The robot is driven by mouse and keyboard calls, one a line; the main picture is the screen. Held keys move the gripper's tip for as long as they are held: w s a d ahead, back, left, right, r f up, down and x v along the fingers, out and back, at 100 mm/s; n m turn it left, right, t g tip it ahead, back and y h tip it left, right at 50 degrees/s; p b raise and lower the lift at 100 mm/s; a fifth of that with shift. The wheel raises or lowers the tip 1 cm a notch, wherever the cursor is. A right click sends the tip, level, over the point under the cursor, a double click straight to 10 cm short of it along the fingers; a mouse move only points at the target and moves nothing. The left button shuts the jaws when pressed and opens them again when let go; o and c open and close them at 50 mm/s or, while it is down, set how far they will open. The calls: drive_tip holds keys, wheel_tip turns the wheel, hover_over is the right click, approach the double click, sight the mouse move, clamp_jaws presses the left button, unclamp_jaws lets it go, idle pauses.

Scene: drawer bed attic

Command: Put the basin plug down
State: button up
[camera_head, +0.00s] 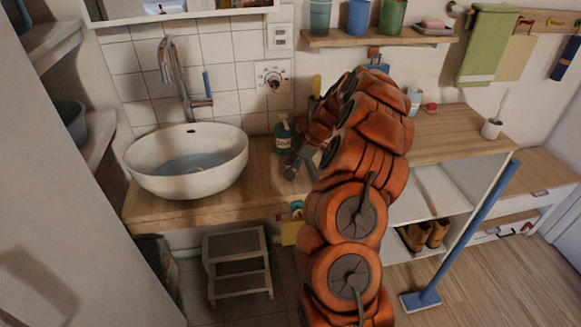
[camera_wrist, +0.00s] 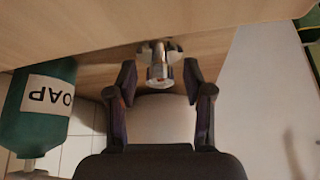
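The basin plug (camera_wrist: 158,62) is a small chrome piece with a round knob. In the wrist view it is at the wooden counter (camera_wrist: 85,30), between and just beyond my fingertips. My gripper (camera_wrist: 159,82) is open, with a visible gap on each side of the plug. In the head view my gripper (camera_head: 298,163) is low over the counter, right of the white basin (camera_head: 190,182) and beside the green soap bottle (camera_head: 283,136). I cannot make out the plug in the head view. The basin holds bluish water, and its drain cannot be made out.
The soap bottle also shows upside down at the left of the wrist view (camera_wrist: 38,110), close to my gripper. A chrome tap (camera_head: 180,80) rises behind the basin. A step stool (camera_head: 237,262) stands below. A blue-handled pole (camera_head: 470,235) leans at the right.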

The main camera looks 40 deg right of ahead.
drive_tip(key=shift+r, duration=0.2)
drive_tip(key=b+v, duration=0.2)
drive_tip(key=v, duration=1)
drive_tip(key=s+a+r+m+g, duration=0.1)
drive_tip(key=s+a+r, duration=0.15)
drive_tip(key=a, duration=0.65)
drive_tip(key=s+a+r+g, duration=0.1)
drive_tip(key=s+a+r, duration=0.15)
drive_tip(key=a, duration=0.65)
drive_tip(key=s+a+r+m+g, duration=0.1)
drive_tip(key=s+a+r, duration=0.15)
drive_tip(key=a, duration=0.65)
drive_tip(key=s+a+f+m+h, duration=0.1)
drive_tip(key=s+a+f+m, duration=0.1)
drive_tip(key=s, duration=0.6)
drive_tip(key=s+a+f+m+g+h, duration=0.1)
drive_tip(key=s+a+f+m+h, duration=0.1)
drive_tip(key=s, duration=0.7)
drive_tip(key=s+a+f+m+g+h, duration=0.1)
drive_tip(key=s+a+f+m, duration=0.1)
drive_tip(key=s, duration=0.7)
drive_tip(key=shift+s+f+m+h, duration=0.25)
drive_tip(key=shift+f+m+h, duration=0.2)
drive_tip(key=shift+m, duration=0.75)
